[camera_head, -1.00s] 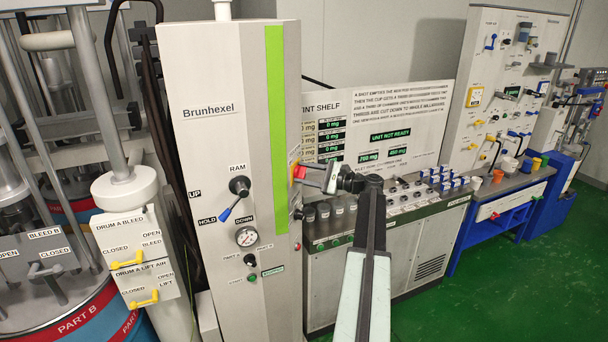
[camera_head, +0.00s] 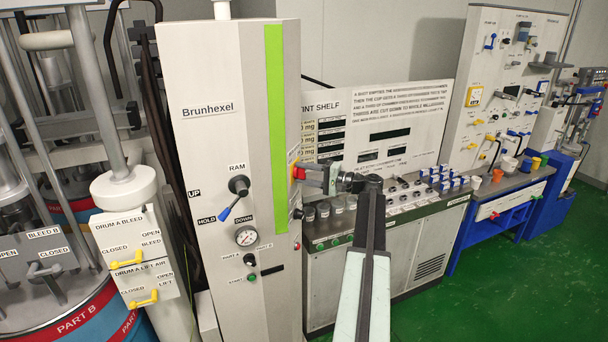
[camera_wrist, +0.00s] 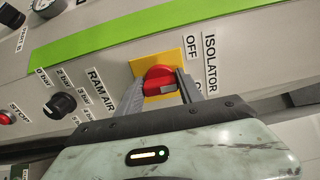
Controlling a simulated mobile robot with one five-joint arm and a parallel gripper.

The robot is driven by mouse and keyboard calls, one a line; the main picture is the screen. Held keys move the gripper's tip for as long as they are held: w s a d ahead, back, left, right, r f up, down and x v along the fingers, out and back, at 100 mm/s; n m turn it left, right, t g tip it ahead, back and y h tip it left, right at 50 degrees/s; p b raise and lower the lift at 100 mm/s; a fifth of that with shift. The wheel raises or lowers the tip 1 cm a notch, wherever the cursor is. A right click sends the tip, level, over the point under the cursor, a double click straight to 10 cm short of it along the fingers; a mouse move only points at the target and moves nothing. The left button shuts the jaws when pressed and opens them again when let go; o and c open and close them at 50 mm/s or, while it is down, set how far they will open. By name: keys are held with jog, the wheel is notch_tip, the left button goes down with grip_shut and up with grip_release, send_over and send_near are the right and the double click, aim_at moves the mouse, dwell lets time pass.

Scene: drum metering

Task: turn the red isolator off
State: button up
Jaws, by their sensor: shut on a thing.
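The red isolator knob (camera_wrist: 159,80) sits on a yellow plate (camera_wrist: 174,59) in the wrist view. OFF is printed beside the plate; a second label is mostly hidden by a finger. My gripper (camera_wrist: 160,86) has one grey finger on each side of the knob and is shut on it. I cannot tell exactly which mark the knob points to. In the head view the red knob (camera_head: 299,173) shows on the right side of the Brunhexel cabinet (camera_head: 215,75), with my gripper (camera_head: 304,173) at it.
The RAM AIR knob (camera_wrist: 63,104) and a red STOP button (camera_wrist: 6,118) are left of the isolator in the wrist view. The tint shelf (camera_head: 375,130) stands behind my arm, its displays dark. Open green floor (camera_head: 480,285) lies at the right.

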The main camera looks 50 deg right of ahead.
jog(key=n, duration=0.4)
jog(key=shift+f+n, duration=0.1)
jog(key=shift+n, duration=2.5)
jog(key=o, duration=1.4)
jog(key=v, duration=0.7)
jog(key=shift+s+d, duration=0.2)
jog(key=shift+s, duration=0.2)
